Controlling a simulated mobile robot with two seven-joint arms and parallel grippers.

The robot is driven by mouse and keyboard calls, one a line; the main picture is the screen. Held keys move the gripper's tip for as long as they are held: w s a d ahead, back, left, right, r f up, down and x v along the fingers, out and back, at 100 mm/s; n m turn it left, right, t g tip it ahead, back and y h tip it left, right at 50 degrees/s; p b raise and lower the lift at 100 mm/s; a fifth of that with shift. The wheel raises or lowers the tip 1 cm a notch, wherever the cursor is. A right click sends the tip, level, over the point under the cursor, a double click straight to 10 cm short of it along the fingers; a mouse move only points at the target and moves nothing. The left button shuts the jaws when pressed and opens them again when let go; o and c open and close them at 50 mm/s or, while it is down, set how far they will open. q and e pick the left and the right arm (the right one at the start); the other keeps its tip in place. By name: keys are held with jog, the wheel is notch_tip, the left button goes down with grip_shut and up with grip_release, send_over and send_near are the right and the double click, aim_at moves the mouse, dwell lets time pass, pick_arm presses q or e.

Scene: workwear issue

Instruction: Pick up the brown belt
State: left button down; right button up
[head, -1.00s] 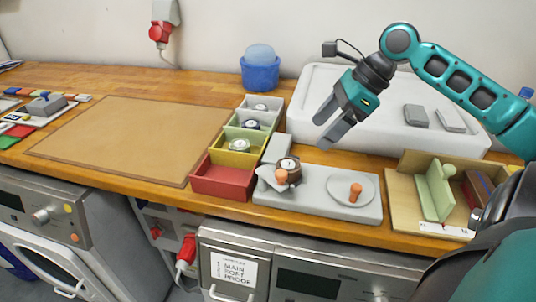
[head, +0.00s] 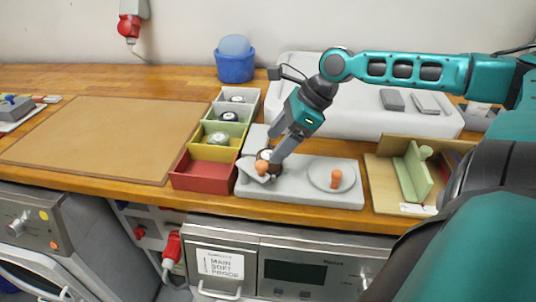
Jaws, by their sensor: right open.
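The brown belt (head: 275,169) appears as a small dark brown coil with a pale top, at the left end of the grey tray (head: 300,192). An orange knob (head: 262,167) on a grey plate stands just in front of it and hides part of it. My right gripper (head: 275,152) is open and points down at the coil, its fingers overlapping it in the head view. I cannot tell whether the fingers touch it. My left gripper is not in view.
A stepped row of coloured bins with a red front bin (head: 205,184) holds several coils left of the tray. A second orange knob (head: 336,178) stands on the tray. A brown mat (head: 95,135) lies clear.

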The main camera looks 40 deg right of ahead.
aim_at(268, 154)
jog(key=shift+f, duration=0.4)
jog(key=b+x, duration=0.2)
jog(key=x, duration=0.1)
jog(key=shift+d+f, duration=0.1)
jog(key=shift+w+a+f+b, duration=0.25)
jog(key=shift+a+f+b, duration=0.1)
jog(key=shift+f, duration=0.15)
jog(key=shift+c, duration=0.6)
jog(key=c, duration=0.7)
jog(key=shift+r, duration=0.1)
jog(key=shift+c, duration=0.2)
